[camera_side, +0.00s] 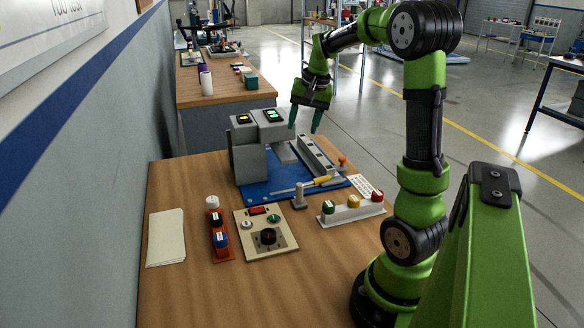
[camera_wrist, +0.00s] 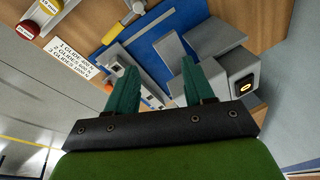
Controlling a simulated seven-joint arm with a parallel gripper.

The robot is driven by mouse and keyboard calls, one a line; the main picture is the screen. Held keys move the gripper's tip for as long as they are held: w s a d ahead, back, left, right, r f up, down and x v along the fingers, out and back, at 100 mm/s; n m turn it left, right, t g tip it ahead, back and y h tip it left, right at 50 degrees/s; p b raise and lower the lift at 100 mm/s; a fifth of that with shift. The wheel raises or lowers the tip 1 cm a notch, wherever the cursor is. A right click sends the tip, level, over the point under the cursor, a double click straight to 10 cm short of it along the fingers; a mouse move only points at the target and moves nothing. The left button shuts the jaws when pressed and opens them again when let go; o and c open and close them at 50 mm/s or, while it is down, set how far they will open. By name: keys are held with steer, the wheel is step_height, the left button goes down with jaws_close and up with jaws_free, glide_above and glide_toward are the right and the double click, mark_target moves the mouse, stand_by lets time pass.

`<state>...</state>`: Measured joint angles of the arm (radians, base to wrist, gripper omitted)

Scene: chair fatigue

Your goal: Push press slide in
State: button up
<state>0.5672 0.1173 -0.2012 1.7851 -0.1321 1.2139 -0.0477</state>
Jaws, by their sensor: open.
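The grey press (camera_side: 250,165) stands on a blue base plate (camera_side: 262,191) at the back of the wooden table. Its top carries an amber and a green lit panel. A grey slide block (camera_side: 286,152) shows under its head, beside a long grey rail (camera_side: 316,155). I cannot tell how far in the slide is. My gripper (camera_side: 305,120) is open and empty, pointing down above the right side of the press. In the wrist view, its teal fingers (camera_wrist: 155,88) are apart, with the blue plate and grey press parts (camera_wrist: 215,38) beyond them.
A yellow-handled tool (camera_side: 322,180) and an orange-knobbed lever (camera_side: 342,160) are near the rail. The front table area is clear.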

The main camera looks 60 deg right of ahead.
mark_target(342, 158)
steer(key=shift+s+d+f+m+g, duration=0.65)
steer(key=shift+s+d+m, duration=0.7)
steer(key=shift+d, duration=3.7)
steer(key=shift+s+d+f+m+g, duration=0.4)
steer(key=shift+s+d+m+g, duration=0.7)
steer(key=shift+d, duration=3.9)
steer(key=shift+t, duration=0.25)
steer(key=f, duration=1.6)
steer(key=shift+s+f, duration=0.25)
steer(key=shift+s, duration=0.05)
jaws_close()
